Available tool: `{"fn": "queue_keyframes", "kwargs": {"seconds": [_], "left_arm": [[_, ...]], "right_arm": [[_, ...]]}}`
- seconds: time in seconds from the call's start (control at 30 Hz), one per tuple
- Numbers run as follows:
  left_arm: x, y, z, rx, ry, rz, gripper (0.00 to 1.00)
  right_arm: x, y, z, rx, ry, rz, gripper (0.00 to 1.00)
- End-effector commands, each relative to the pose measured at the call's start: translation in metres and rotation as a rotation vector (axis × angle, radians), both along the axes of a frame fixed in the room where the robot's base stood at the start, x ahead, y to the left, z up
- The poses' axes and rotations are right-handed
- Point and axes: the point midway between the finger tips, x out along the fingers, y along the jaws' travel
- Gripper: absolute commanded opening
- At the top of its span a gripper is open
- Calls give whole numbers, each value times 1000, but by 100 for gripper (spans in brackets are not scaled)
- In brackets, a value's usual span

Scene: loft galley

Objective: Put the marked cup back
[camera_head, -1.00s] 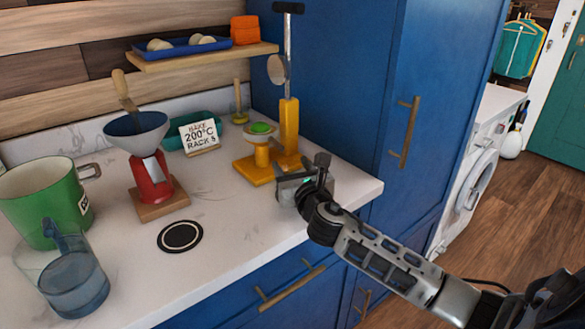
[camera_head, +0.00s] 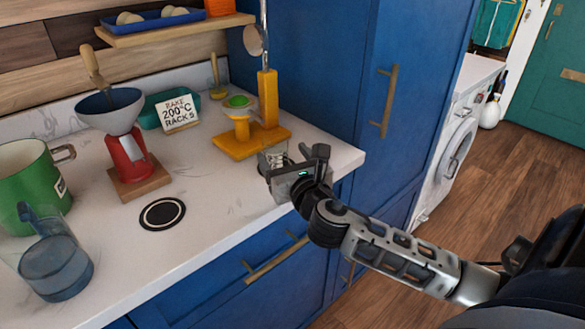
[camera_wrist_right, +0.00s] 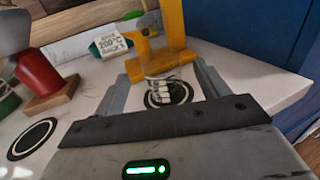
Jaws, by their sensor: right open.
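A small clear cup with pale marks (camera_wrist_right: 160,88) stands upright on the counter, on or just in front of a dark ringed disc (camera_wrist_right: 184,92). In the head view the cup (camera_head: 273,159) shows partly behind my right gripper (camera_head: 280,172). That gripper is open, its fingers on either side of the cup in the right wrist view (camera_wrist_right: 170,80); I cannot tell whether they touch it. A second black disc with a pale ring (camera_head: 162,214) lies bare on the counter. My left gripper is not in view.
The yellow stand (camera_head: 268,100) is just behind the cup. A red grinder with a funnel (camera_head: 128,155), a green mug (camera_head: 30,185) and a blue jug (camera_head: 55,268) stand left. A sign (camera_head: 178,112) is at the back. The counter's front edge is close.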

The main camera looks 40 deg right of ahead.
Motion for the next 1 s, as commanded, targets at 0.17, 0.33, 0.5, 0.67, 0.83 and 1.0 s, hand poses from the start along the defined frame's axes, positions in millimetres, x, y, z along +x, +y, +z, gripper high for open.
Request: {"fn": "queue_keyframes", "kwargs": {"seconds": [0.17, 0.33, 0.5, 0.67, 0.83, 1.0], "left_arm": [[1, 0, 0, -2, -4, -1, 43], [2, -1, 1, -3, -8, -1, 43], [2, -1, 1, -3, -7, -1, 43], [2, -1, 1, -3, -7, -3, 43], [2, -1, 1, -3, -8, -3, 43], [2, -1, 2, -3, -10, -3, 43]], "right_arm": [[-31, 8, -2, 1, 2, 2, 74], [-44, 12, 0, 0, 0, 0, 74], [-46, 12, 1, 0, -1, -1, 74], [-46, 12, 0, 0, -1, 0, 74], [-46, 12, 0, 1, 0, 0, 74], [-46, 12, 0, 1, 0, 0, 74]]}}
